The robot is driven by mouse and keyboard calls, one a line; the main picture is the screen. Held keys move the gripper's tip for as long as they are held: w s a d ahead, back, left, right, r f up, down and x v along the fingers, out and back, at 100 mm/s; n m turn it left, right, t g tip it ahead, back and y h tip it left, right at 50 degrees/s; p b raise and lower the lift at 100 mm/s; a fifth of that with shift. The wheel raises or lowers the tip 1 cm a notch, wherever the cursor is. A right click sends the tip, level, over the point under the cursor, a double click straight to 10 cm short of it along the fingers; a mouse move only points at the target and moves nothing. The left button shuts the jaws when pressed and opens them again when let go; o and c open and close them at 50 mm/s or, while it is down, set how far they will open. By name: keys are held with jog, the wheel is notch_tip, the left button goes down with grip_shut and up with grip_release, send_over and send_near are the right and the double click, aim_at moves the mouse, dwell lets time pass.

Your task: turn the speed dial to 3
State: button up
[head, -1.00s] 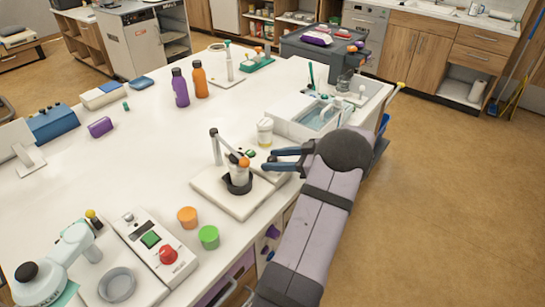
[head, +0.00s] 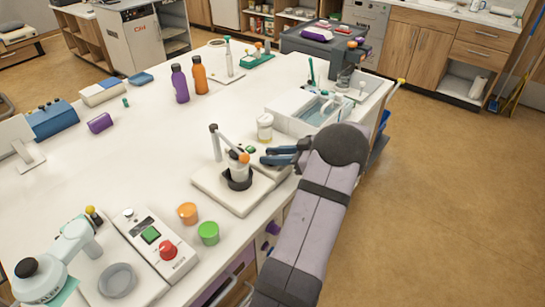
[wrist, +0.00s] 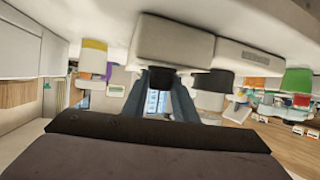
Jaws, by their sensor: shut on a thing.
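The speed dial appears as a dark knob (wrist: 155,78) on a pale box (wrist: 175,42) in the wrist view, which looks upside down. My gripper (wrist: 158,100) has its two blue fingers on either side of the knob and is shut on it. In the head view my gripper (head: 268,156) reaches in from the right at the pale device with a green button (head: 250,149), beside the stand. No numbers or pointer on the dial can be read.
Close to the left of my gripper is a white stand (head: 228,197) with a post and an orange-topped cup in a black ring. A lidded jar (head: 265,127) stands just behind. A control box with a red knob (head: 168,250) and orange and green cups (head: 208,233) are nearer the front.

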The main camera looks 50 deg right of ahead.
jog(key=shift+f+b, duration=0.25)
jog(key=shift+b, duration=0.75)
jog(key=m+h+b, duration=0.2)
jog(key=b, duration=0.4)
jog(key=shift+f+b, duration=0.2)
jog(key=shift+b, duration=0.2)
jog(key=m+h+b, duration=0.3)
jog(key=h+b, duration=0.1)
jog(key=b, duration=0.5)
jog(key=shift+b, duration=0.35)
jog(key=m+h+b, duration=0.1)
jog(key=b, duration=0.1)
jog(key=m+h+b, duration=0.1)
jog(key=b, duration=0.2)
jog(key=shift+a+r+m+g+h, duration=0.1)
jog(key=shift+r+m+g+h, duration=0.05)
jog(key=shift+m+g+h, duration=0.2)
jog(key=shift+w+r+m+g+h+b, duration=0.15)
jog(key=shift+m+g+h+b, duration=0.15)
jog(key=shift+m+h+b, duration=0.25)
jog(key=shift+s+r+m+g+h+b, duration=0.15)
jog(key=shift+m+g+h+b, duration=0.1)
jog(key=shift+m+h+b, duration=0.25)
jog(key=shift+r+m+g+h+p, duration=0.1)
jog(key=shift+m+g+h+p, duration=0.3)
jog(key=shift+m+g+h, duration=0.6)
jog(key=shift+m+h, duration=0.3)
